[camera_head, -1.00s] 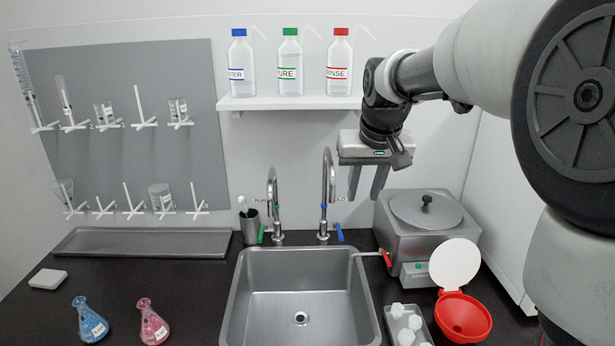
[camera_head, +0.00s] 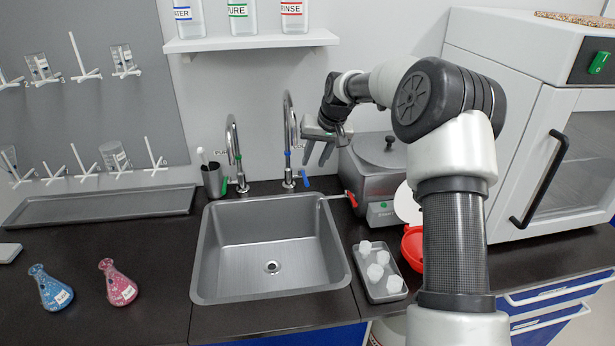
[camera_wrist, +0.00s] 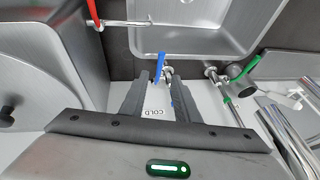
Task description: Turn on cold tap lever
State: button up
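The cold tap (camera_head: 288,140) is a tall chrome gooseneck behind the sink, the right one of two. Its blue lever (camera_head: 305,178) is at its base, on the right side. My gripper (camera_head: 316,163) is above and close to this lever, fingers pointing down, with nothing held. In the wrist view the two fingers (camera_wrist: 160,80) are apart, and the blue lever (camera_wrist: 161,63) appears just past the gap between their tips. Whether a finger touches it I cannot tell. A "COLD" label (camera_wrist: 154,112) shows on the wall between the fingers.
A second tap (camera_head: 236,150) with a green lever (camera_head: 224,184) stands to the left. The steel sink (camera_head: 270,291) is in front. A steel bath (camera_head: 365,178) with a red-handled spout (camera_head: 351,199) stands close to the right. The bottle shelf (camera_head: 250,40) is above.

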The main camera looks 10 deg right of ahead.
aim_at(306, 179)
jog(key=x, duration=0.9)
grip_shut()
